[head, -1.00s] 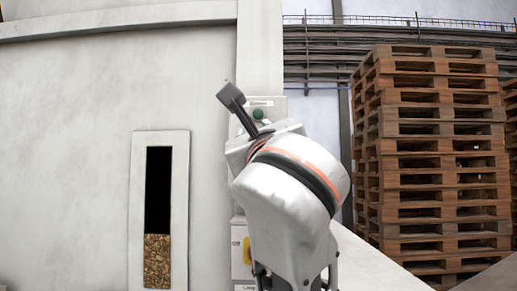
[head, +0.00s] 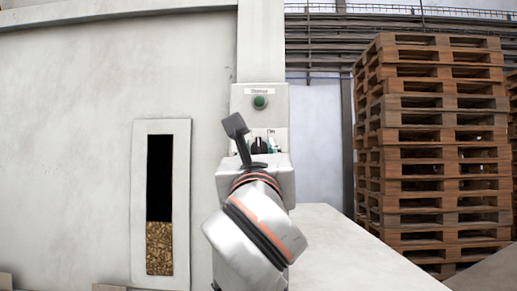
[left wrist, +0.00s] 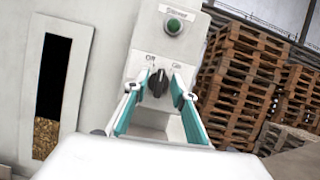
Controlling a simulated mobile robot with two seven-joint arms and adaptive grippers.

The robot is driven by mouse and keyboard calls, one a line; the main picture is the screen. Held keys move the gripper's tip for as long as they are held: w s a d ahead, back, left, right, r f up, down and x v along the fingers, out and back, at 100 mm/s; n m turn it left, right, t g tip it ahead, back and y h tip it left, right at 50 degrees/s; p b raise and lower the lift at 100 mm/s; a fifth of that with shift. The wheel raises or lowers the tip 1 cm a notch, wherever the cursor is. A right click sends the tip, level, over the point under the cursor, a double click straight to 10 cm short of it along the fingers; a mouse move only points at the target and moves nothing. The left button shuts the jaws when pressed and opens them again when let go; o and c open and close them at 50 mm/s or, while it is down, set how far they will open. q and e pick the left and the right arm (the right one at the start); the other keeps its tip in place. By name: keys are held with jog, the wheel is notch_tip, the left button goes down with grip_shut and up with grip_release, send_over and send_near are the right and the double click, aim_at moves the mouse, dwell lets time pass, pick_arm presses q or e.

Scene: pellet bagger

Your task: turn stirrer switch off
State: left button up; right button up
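The stirrer panel (head: 240,103) is a light grey box with a green round button (head: 260,102) under a label. Below the button is a black rotary switch (left wrist: 158,83), with "Off" marked at its upper left and "On" at its upper right. Its pointer looks roughly upright or slightly toward On; I cannot tell exactly. My left gripper (left wrist: 158,86) has its teal fingers apart, one on each side of the switch knob. I cannot tell whether either fingertip touches it. In the head view the gripper (head: 261,146) is partly hidden behind my wrist. My right gripper is not in view.
A tall sight window (head: 184,200) with pellets in its lower part is set in the pale wall at left. Stacked wooden pallets (head: 435,150) stand at right. A light flat surface (head: 335,250) extends at the lower right.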

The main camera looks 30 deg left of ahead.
pick_arm(q)
jog(key=shift+w+a+r, duration=0.1)
jog(key=shift+w, duration=0.05)
jog(key=shift+c, duration=0.4)
grip_shut()
jog(key=n+g+y, duration=0.1)
jog(key=n, duration=0.2)
jog(key=shift+n, duration=0.4)
jog(key=shift+n+g+y, duration=1)
jog(key=shift+n+g, duration=0.1)
jog(key=shift+n, duration=1)
